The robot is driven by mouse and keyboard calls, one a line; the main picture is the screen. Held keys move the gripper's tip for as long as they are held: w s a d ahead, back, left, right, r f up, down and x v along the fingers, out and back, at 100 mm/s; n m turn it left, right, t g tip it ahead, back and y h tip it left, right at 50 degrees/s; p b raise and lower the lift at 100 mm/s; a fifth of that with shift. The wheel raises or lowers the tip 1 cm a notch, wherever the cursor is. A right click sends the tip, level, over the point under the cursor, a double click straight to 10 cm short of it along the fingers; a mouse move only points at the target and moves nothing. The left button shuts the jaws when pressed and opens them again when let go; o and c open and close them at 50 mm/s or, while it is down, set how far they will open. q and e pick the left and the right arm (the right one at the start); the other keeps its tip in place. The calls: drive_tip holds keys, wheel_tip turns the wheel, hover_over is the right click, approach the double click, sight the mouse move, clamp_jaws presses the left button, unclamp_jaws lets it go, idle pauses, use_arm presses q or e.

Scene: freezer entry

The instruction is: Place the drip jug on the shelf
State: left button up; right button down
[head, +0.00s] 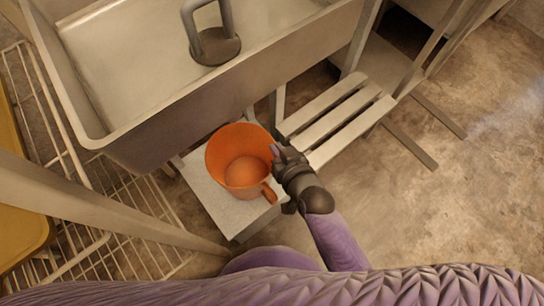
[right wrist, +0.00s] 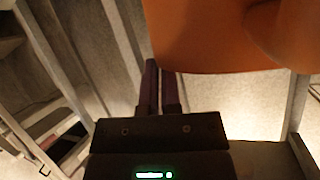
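The drip jug (head: 238,158) is an orange, round, open-topped vessel with a handle (head: 268,192) at its lower right. In the head view it is upright over a pale, flat low shelf board (head: 215,195) under the sink's front edge; I cannot tell whether its base touches the board. My right gripper (head: 280,155) is at the jug's right rim. In the right wrist view the jug (right wrist: 215,40) fills the top, and the narrow fingers (right wrist: 160,85) are close together at its edge. They look shut on its thin wall. My left gripper is out of view.
A slatted low shelf (head: 335,115) is to the right. A white wire rack (head: 65,130) and a post (head: 110,212) stand at left. The floor (head: 430,210) at right is clear.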

wheel_tip(320, 180, down, 3)
drive_tip(key=shift+f+b, duration=0.1)
drive_tip(key=shift+b, duration=0.75)
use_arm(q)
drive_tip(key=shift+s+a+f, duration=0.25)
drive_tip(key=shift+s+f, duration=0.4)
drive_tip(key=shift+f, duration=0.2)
use_arm(e)
drive_tip(key=shift+r, duration=0.25)
drive_tip(key=c, duration=0.8)
unclamp_jaws()
use_arm(q)
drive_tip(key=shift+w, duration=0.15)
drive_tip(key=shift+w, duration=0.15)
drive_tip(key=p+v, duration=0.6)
drive_tip(key=p, duration=0.1)
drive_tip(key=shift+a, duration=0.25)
use_arm(e)
drive_tip(key=v, duration=1.2)
